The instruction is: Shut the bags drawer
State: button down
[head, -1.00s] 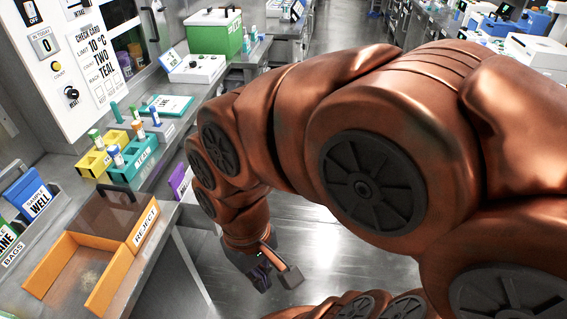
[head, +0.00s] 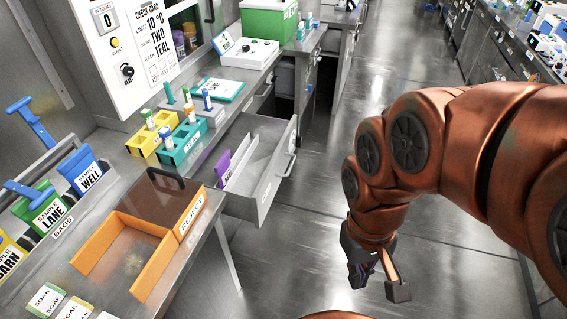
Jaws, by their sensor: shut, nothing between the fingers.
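A grey metal drawer (head: 262,206) stands pulled open from under the bench, left of centre in the head view. Its front faces right and has a bar handle (head: 289,163). Inside it are a purple bag-like item (head: 222,168) and a pale divider. No "bags" wording is readable on the drawer itself. My gripper (head: 378,284) is shut and empty. It hangs over the floor, to the right of the drawer front and nearer the camera, apart from it.
An orange REJECT tray (head: 150,284) sits on the near bench, close to the drawer. A rack labelled BAGS (head: 63,227) holds sample bags at left. Teal (head: 181,150) and yellow (head: 146,149) tube blocks stand behind. The aisle floor (head: 325,190) beside the drawer is clear.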

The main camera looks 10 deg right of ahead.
aim_at(261, 148)
jog(key=k, duration=1.25)
jog(key=u, duration=0.9)
jog(key=i, duration=1.35)
jog(key=z, duration=0.55)
